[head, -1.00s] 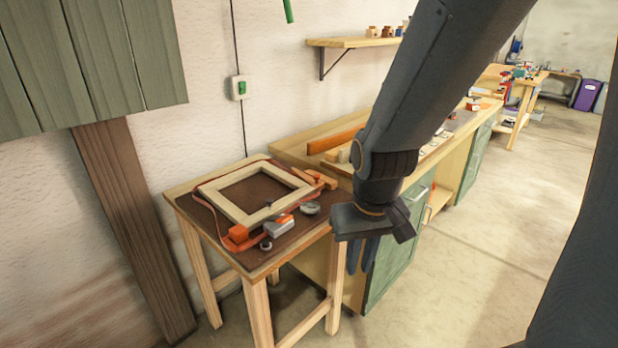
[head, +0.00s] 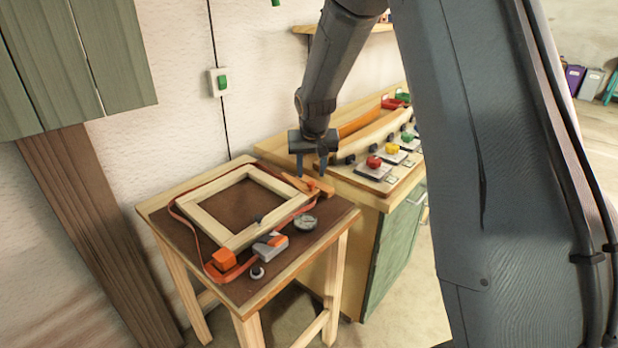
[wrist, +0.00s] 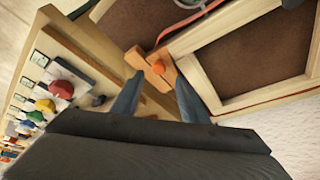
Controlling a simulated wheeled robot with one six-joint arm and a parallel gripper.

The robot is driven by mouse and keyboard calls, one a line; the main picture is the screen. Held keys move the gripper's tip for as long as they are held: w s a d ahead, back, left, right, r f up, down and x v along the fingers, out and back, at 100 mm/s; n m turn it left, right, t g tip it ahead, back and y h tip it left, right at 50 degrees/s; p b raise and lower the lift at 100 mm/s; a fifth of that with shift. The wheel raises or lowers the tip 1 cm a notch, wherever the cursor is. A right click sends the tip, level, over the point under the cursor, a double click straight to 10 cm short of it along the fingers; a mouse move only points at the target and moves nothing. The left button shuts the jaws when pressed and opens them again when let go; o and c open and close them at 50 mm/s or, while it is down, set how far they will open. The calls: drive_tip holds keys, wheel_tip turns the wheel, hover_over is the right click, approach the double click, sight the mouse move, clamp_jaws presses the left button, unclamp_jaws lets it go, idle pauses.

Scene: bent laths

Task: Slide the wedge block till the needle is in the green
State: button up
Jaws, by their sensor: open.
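A light-brown wooden block with an orange knob (head: 314,186), apparently the wedge block, lies at the back right corner of a pale wooden frame (head: 215,230). It also shows in the wrist view (wrist: 146,66). A red band runs around the frame. A small round dial (head: 306,222) lies right of the frame; its needle and any green zone are too small to read. My gripper (head: 311,170) is open and points down above the block. In the wrist view the block shows between and beyond the fingertips (wrist: 156,86); I see no contact.
An orange corner piece (head: 222,259), a grey-and-orange piece (head: 270,246) and a small dark knob (head: 257,272) sit at the small table's front. Behind, a bench holds red, yellow and green knobs on plates (head: 374,168) and a curved lath (head: 370,135).

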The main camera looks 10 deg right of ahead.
sight(311, 183)
drive_tip(key=shift+p+x, duration=0.55)
drive_tip(key=shift+x, duration=2)
drive_tip(key=shift+s+d, duration=0.1)
drive_tip(key=shift+d, duration=0.05)
clamp_jaws()
